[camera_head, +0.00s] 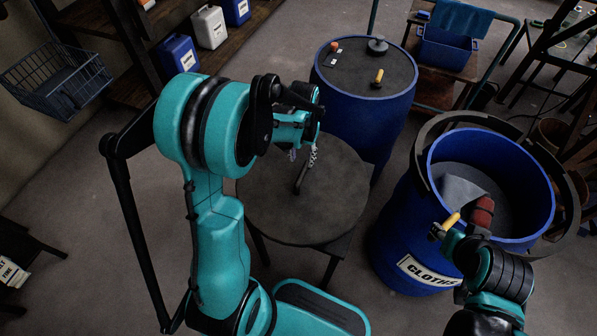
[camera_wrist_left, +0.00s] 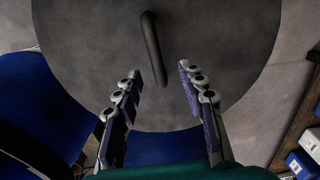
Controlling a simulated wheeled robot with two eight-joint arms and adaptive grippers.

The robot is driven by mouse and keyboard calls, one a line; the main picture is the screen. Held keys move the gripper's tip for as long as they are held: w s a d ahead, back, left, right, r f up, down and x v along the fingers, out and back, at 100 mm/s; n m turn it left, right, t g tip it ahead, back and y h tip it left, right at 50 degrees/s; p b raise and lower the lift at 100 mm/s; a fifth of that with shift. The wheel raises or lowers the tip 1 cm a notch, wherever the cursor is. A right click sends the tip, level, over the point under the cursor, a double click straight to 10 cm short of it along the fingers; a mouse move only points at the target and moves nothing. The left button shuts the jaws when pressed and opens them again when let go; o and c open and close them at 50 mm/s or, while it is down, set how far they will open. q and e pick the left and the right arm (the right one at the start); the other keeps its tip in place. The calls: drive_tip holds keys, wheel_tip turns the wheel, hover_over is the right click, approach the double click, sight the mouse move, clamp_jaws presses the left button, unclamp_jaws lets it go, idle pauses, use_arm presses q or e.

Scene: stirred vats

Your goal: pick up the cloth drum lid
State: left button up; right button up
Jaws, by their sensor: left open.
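The lid is a dark grey round disc (camera_head: 265,215) with a bar handle (camera_head: 301,178), lying flat on a legged stand in mid-view. The disc (camera_wrist_left: 230,50) and its handle (camera_wrist_left: 153,48) also show in the left wrist view. My left gripper (camera_head: 302,155) is over the lid, close to the handle. In the left wrist view its fingers (camera_wrist_left: 161,80) are apart, with the handle ahead and between them and nothing held. The blue cloth drum (camera_head: 395,235), labelled CLOTHS, stands open at right with pale material inside. My right gripper (camera_head: 447,230) is by its near rim, beside a yellow piece; its jaws are unclear.
A dark ring (camera_head: 573,200) surrounds the cloth drum's top. A second blue drum (camera_head: 340,90), closed, stands behind the stand with small items on top. Shelving with containers (camera_head: 210,27) and a wire basket (camera_head: 58,80) are at back left.

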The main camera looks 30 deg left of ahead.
sight(303, 171)
use_arm(q)
wheel_tip(303, 171, down, 2)
drive_tip(key=shift+s+d+f+b, duration=0.1)
drive_tip(key=shift+s+d+b, duration=0.05)
drive_tip(key=shift+b, duration=0.25)
drive_tip(key=f+b, duration=0.1)
drive_tip(key=f, duration=0.1)
drive_tip(key=f+b, duration=0.1)
drive_tip(key=f, duration=0.2)
drive_tip(key=shift+d+b, duration=0.2)
drive_tip(key=shift+b, duration=0.15)
drive_tip(key=shift+r, duration=0.1)
drive_tip(key=shift+f, duration=0.25)
drive_tip(key=shift+s, duration=0.1)
clamp_jaws()
